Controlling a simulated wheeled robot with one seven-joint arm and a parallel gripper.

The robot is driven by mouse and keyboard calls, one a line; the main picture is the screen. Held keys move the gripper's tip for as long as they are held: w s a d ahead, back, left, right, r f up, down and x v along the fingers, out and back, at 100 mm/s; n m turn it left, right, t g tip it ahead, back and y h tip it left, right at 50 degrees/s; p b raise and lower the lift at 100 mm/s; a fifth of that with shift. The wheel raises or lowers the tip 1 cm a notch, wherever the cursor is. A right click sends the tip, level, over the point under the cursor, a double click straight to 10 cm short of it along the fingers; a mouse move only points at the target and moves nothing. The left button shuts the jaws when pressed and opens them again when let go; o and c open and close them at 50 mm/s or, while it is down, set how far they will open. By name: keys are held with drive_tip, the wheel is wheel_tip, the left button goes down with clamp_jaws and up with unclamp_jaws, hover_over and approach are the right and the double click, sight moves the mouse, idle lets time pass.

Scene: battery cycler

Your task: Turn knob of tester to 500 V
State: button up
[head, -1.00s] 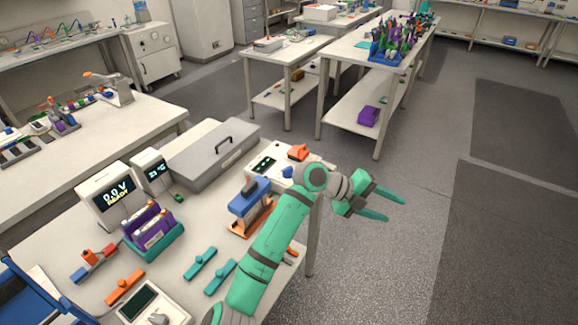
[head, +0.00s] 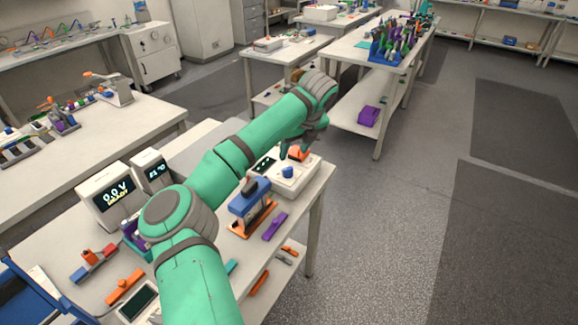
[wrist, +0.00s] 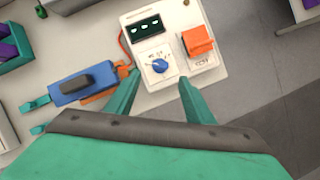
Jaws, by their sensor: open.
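The tester is a white box (wrist: 205,75) at the right end of the bench, with a dark display, an orange block (wrist: 198,41) and a blue knob (wrist: 160,66). In the head view the knob (head: 288,172) shows below my arm. The knob's scale marks are too small to read. My gripper (wrist: 160,80) is open above the tester, its two green fingers pointing toward the knob with nothing between them. In the wrist view the knob appears between the fingertips; whether they touch it I cannot tell.
A blue and orange clamp-like device (head: 250,200) stands beside the tester, also seen in the wrist view (wrist: 88,84). A purple piece (head: 275,226) lies near the bench edge. A display unit (head: 107,203) stands at left. Open floor lies right of the bench.

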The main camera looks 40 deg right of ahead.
sight(288, 168)
drive_tip(key=x, duration=1)
drive_tip(key=shift+s+f, duration=0.1)
drive_tip(key=shift+f, duration=0.05)
drive_tip(key=c, duration=1)
